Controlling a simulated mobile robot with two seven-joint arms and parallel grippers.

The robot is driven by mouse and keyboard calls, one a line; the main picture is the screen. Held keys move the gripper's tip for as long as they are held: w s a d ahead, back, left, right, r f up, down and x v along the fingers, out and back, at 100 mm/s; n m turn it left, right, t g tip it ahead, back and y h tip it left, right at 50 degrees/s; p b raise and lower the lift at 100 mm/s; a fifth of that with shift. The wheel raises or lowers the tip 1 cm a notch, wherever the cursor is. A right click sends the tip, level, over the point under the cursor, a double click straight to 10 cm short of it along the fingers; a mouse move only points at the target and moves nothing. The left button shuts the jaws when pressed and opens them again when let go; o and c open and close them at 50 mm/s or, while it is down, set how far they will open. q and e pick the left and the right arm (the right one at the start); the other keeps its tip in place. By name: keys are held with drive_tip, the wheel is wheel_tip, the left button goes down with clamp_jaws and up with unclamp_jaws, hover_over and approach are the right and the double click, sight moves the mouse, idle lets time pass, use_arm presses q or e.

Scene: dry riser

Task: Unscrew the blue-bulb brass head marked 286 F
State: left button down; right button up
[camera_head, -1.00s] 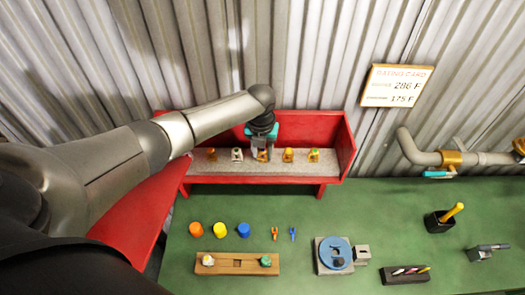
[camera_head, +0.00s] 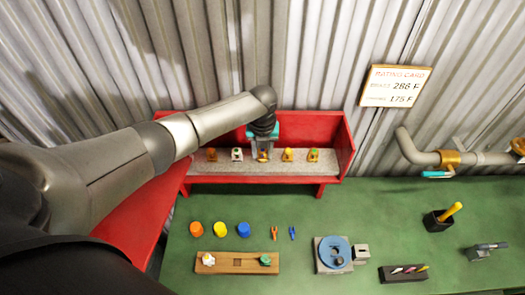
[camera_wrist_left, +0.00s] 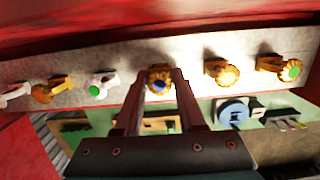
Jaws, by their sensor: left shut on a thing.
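The blue-bulb brass head (camera_wrist_left: 158,86) sits in the row on the pale ledge of the red shelf, and its blue centre shows in the left wrist view. In the head view this brass head (camera_head: 263,157) is partly hidden by my gripper. My left gripper (camera_head: 262,153) reaches down over it from above. In the left wrist view the fingers of this gripper (camera_wrist_left: 160,80) stand on either side of the head and are shut on it. Any marking on the head is too small to read. My right gripper is not in view.
Neighbouring heads stand close: a white one (camera_head: 237,155) at left and a brass one (camera_head: 288,155) at right. The red shelf (camera_head: 310,128) has a back and side walls. A rating card (camera_head: 396,86) reads 286 F and 175 F. The green bench (camera_head: 390,215) holds caps, blocks and tools.

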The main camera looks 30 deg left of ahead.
sight(262, 150)
use_arm(q)
drive_tip(key=shift+r, duration=0.1)
drive_tip(key=shift+r, duration=1.4)
drive_tip(key=shift+r, duration=0.1)
drive_tip(key=shift+r, duration=2.4)
